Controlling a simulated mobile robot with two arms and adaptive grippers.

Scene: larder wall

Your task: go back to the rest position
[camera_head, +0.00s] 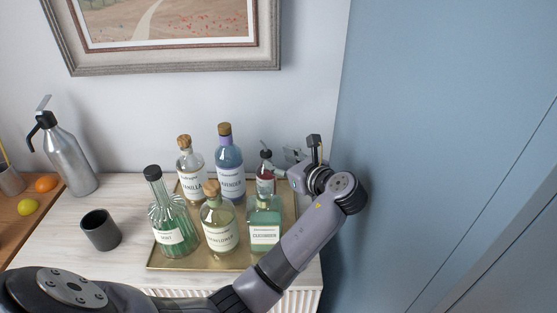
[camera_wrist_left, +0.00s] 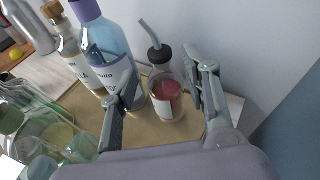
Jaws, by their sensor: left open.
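My left gripper (camera_head: 283,163) is open at the back right of the gold tray (camera_head: 196,262), just right of a small bottle with red liquid (camera_head: 265,182). In the left wrist view, the fingers of my left gripper (camera_wrist_left: 160,90) stand apart, one on each side of this bottle (camera_wrist_left: 167,98), which is upright with a dark cap and a bent spout. My right gripper is in neither view.
A blue bottle (camera_head: 229,163), a vanilla bottle (camera_head: 191,168), a green fluted bottle (camera_head: 171,215), a yellowish bottle (camera_head: 219,225) and a teal bottle (camera_head: 264,215) crowd the tray. A dark cup (camera_head: 101,230) and a metal siphon (camera_head: 68,155) stand left. A blue panel (camera_head: 430,150) rises right.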

